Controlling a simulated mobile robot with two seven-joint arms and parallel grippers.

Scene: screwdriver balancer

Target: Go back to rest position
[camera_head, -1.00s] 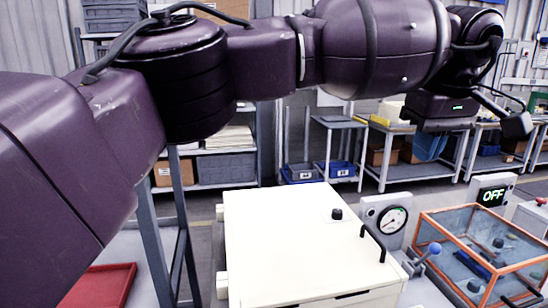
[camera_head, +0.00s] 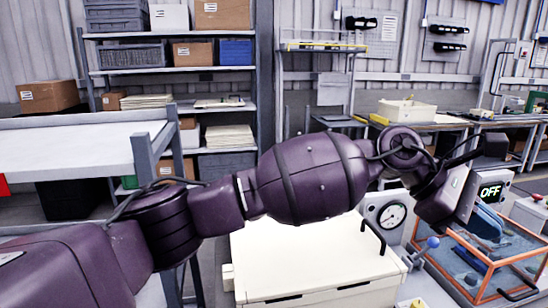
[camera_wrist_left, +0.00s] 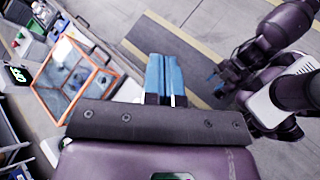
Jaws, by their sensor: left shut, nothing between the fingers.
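My left arm crosses the head view from the lower left.
A cream cabinet (camera_head: 315,265) with a black handle stands under my left arm. Shelving (camera_head: 170,75) stands behind. Open floor (camera_wrist_left: 185,30) lies beyond the fingers.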

